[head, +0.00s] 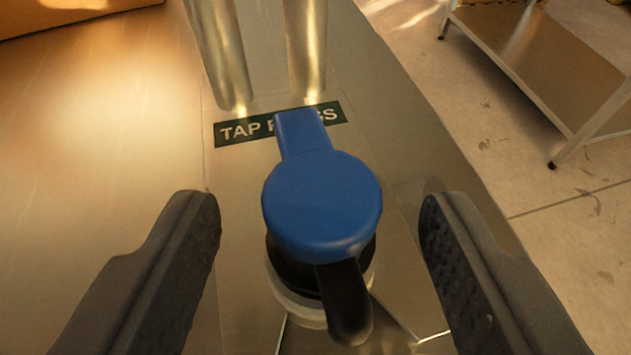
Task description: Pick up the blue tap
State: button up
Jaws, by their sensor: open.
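The blue tap (322,205) stands in the middle of the head view. It has a round blue cap with a flat blue lever pointing away from me, and a black spout (345,302) pointing toward me. Its dark body sits on a pale round base (297,308), partly hidden by the cap and spout. My gripper (320,235) is open, with one dark finger on each side of the tap. There is a gap between each finger and the tap, and nothing is between the fingers except the tap.
A dark green label (235,132) reading "TAP" and a partly covered word lies on the metal counter (130,120) behind the tap. Two shiny metal posts (305,45) rise behind it. A low metal table (540,70) stands on the floor at right, beyond the counter edge.

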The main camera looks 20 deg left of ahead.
jog(key=shift+x, duration=1.25)
jog(key=c, duration=1)
